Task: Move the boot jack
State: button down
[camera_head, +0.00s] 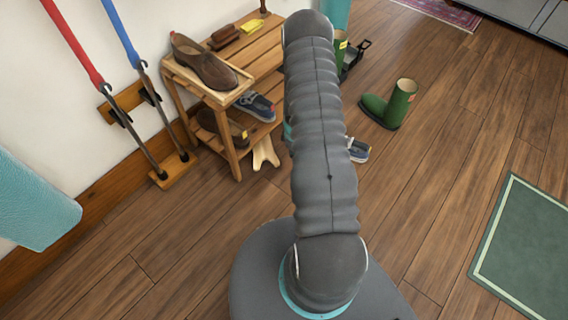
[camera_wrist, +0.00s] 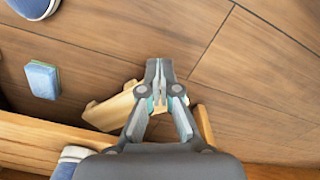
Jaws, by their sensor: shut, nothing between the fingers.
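The boot jack (camera_head: 265,153) is a pale wooden piece with a forked end. In the head view it lies on the floor by the front leg of the shoe bench. In the wrist view the boot jack (camera_wrist: 108,110) lies partly under my gripper (camera_wrist: 159,68), which covers its middle. My gripper's fingers are together and hold nothing; the tips point past the jack's far edge in the picture. I cannot tell how high they are above it. In the head view my arm hides the gripper.
The shoe bench (camera_head: 262,52) carries a brown shoe (camera_head: 203,62) on a tray, with more shoes below. Its edge (camera_wrist: 40,140) borders the jack in the wrist view. A blue sponge (camera_wrist: 42,79) lies nearby.

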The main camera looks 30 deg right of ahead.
notch_tip(320, 180, down, 10)
jog(key=shift+s+r, duration=0.1)
jog(key=shift+s, duration=0.05)
jog(key=shift+w+a+f, duration=0.2)
jog(key=shift+w+a, duration=0.25)
jog(key=shift+w, duration=0.1)
jog(key=shift+w+a+f, duration=0.15)
jog(key=shift+w+a, duration=0.3)
jog(key=shift+w, duration=0.05)
jog(key=shift+w+a, duration=0.45)
